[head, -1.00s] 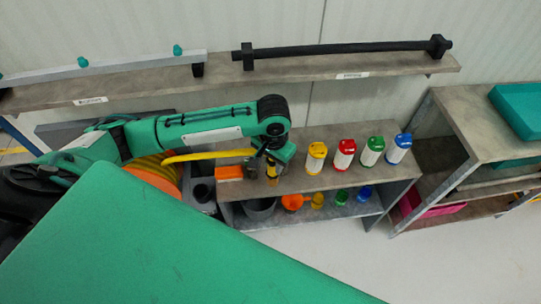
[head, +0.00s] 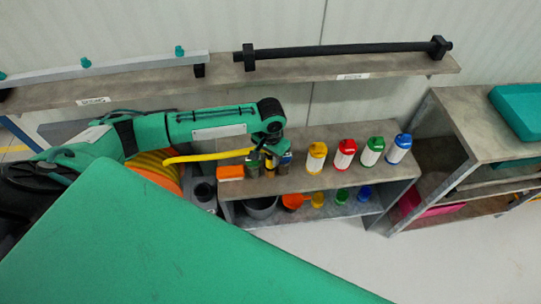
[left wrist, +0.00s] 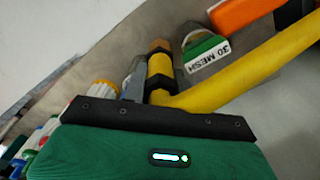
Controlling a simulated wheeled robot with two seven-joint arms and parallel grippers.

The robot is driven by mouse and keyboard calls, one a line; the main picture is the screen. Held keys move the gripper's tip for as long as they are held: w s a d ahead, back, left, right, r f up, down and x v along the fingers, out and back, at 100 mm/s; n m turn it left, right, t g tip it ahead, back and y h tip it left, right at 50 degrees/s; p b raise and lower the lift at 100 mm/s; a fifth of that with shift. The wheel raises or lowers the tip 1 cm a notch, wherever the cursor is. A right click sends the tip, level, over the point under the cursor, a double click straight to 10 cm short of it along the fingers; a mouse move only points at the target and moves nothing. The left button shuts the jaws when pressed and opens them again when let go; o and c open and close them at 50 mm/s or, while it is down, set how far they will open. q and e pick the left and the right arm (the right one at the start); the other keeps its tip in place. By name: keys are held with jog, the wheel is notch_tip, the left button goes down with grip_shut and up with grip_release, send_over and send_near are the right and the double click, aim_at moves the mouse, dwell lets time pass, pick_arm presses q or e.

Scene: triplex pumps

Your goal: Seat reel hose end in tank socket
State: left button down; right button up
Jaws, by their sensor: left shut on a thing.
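The yellow reel hose (head: 210,156) runs from the orange and yellow reel (head: 157,168) on the left to my left gripper (head: 262,164). My left gripper is shut on the hose end, above the grey shelf unit. In the left wrist view the hose (left wrist: 250,70) comes in from the right to the hose end (left wrist: 160,66), which has a dark band and an orange-brown tip. The hose end sits at the fingers, just beyond my gripper body. I cannot make out the tank socket for certain. My right gripper is not in view.
An orange block (head: 230,172) and a row of white bottles with coloured caps (head: 345,153) stand on the shelf unit's top (head: 395,174). A green-banded "30 MESH" piece (left wrist: 206,50) is close beside the hose end. Grey and dark containers (head: 204,192) stand left. Open floor lies in front.

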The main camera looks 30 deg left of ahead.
pick_arm(q)
jog(key=c, duration=1.4)
grip_release()
jog(key=shift+f, duration=0.1)
jog(key=shift+o, duration=0.2)
